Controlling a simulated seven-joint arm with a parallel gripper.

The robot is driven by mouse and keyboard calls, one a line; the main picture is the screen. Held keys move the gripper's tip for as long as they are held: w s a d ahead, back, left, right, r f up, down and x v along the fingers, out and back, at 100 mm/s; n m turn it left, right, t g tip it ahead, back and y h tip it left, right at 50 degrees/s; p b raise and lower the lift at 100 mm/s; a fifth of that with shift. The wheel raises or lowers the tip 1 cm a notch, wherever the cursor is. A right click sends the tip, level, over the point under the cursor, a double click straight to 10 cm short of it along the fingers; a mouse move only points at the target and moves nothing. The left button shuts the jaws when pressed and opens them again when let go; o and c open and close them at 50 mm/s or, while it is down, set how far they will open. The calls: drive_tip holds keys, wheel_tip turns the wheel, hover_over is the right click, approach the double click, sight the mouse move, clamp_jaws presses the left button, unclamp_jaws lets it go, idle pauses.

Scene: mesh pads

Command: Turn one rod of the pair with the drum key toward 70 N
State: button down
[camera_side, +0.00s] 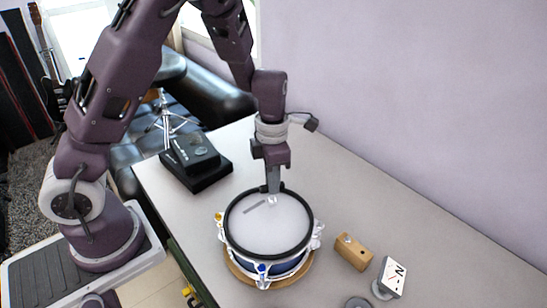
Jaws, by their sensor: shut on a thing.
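A drum with a white mesh head (275,232), black rim hoop and blue shell sits on a round wooden base on the table. Chrome lugs with rods stand around its side; one at the left has an orange mark (219,216) and one at the front a blue mark (262,268). My gripper (272,188) points down at the far edge of the drum, shut on a small pale metal piece (272,200), apparently the drum key. The key's lower end is too small to tell whether it sits on a rod. A white display (391,277) marked N stands at the right.
A wooden block (353,252) lies right of the drum, with a grey round disc (357,303) at the front edge of view. A black box (195,153) sits at the table's back left.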

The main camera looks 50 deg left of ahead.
drive_tip(key=s+d+r+m, duration=0.1)
drive_tip(key=s+d+m, duration=0.4)
drive_tip(key=d+m, duration=0.1)
wheel_tip(320, 180, up, 4)
drive_tip(key=m, duration=1.1)
hover_over(262, 265)
drive_tip(key=shift+f, duration=0.15)
drive_tip(key=shift+f, duration=3.3)
drive_tip(key=shift+f, duration=0.1)
drive_tip(key=c, duration=2.1)
unclamp_jaws()
clamp_jaws()
